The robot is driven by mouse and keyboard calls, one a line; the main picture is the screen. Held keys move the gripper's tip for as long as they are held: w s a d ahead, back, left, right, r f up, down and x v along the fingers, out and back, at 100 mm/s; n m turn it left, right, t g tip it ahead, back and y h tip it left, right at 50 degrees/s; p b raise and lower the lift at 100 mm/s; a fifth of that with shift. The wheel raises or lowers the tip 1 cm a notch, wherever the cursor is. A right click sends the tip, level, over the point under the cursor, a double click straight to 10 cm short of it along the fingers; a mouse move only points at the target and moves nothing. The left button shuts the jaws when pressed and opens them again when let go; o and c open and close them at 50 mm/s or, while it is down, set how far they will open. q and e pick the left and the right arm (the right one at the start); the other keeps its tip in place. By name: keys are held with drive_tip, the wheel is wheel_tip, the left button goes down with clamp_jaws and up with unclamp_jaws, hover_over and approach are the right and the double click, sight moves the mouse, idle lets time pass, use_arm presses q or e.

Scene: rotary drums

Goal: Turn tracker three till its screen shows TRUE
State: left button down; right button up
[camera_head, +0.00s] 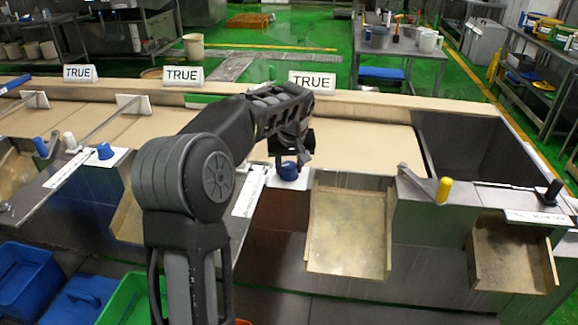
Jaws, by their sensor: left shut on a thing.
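A white screen (312,81) on the back ledge, the third from the left, reads TRUE. Two more white screens, the left one (80,73) and the middle one (183,76), also read TRUE. A blue knob (289,172) stands on the front edge of the counter, below the third screen. My left gripper (292,160) points down at this knob and is shut on it. Its fingers are small and dark, and they hide the knob's upper part. My right gripper is out of view.
Another blue knob (105,151) stands further left. A yellow-handled crank (443,190) and a black knob (553,189) are to the right. Metal chutes (345,235) hang from the counter front. A green bin (128,300) and a blue bin (28,280) stand at the lower left.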

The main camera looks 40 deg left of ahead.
use_arm(q)
drive_tip(key=c, duration=0.9)
unclamp_jaws()
drive_tip(key=shift+b+v, duration=0.55)
drive_tip(key=shift+v, duration=3.35)
